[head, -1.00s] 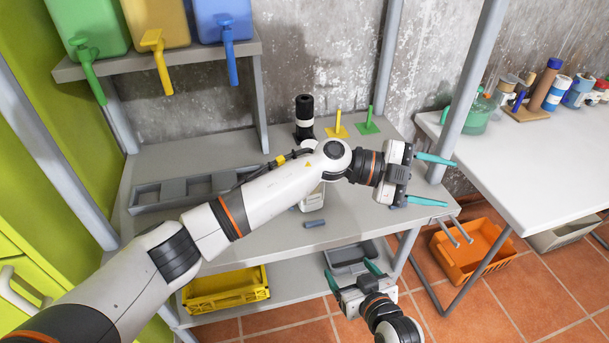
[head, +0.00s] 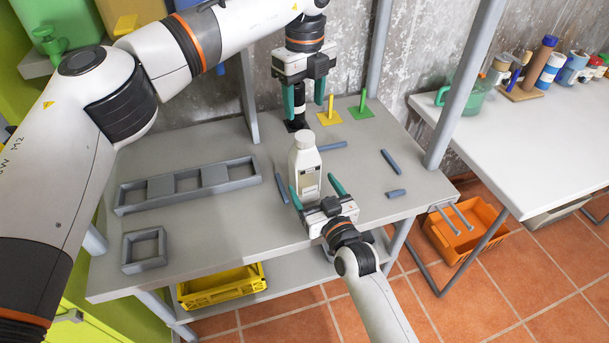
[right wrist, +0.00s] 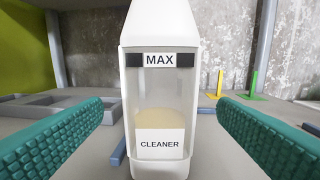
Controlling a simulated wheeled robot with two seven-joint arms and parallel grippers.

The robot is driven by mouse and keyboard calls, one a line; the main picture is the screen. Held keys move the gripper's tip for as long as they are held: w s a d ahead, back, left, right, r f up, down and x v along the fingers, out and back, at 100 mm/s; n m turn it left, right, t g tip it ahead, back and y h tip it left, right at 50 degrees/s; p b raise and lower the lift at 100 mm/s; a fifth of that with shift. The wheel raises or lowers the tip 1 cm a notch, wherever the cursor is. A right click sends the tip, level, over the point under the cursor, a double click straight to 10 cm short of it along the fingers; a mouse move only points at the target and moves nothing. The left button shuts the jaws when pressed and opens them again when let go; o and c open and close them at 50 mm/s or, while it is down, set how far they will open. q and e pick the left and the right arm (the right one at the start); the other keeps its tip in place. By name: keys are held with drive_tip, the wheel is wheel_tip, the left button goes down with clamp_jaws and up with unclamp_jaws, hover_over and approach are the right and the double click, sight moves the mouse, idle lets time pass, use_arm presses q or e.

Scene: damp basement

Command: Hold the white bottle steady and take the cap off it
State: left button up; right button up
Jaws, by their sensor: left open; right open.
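The white bottle (head: 306,172) stands upright on the grey workbench, with its white cap (head: 303,138) on top. In the right wrist view the bottle (right wrist: 161,25) fills the middle, with a "CLEANER" label and a "MAX" mark; its cap is out of frame. My right gripper (head: 309,185) is open at the front of the bottle, its teal fingers either side, with a gap on both sides in the wrist view. My left gripper (head: 304,103) is open and points down, above and behind the bottle, apart from the cap.
A black upright thing (head: 296,125) stands behind, partly hidden by my left gripper. Yellow (head: 329,116) and green (head: 360,111) pegged plates stand at the back. Several grey-blue bars, such as one (head: 391,160), lie right. A grey divided frame (head: 190,187) lies left.

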drive_tip(key=x, duration=0.6)
drive_tip(key=shift+w+a, duration=0.1)
drive_tip(key=shift+w, duration=0.1)
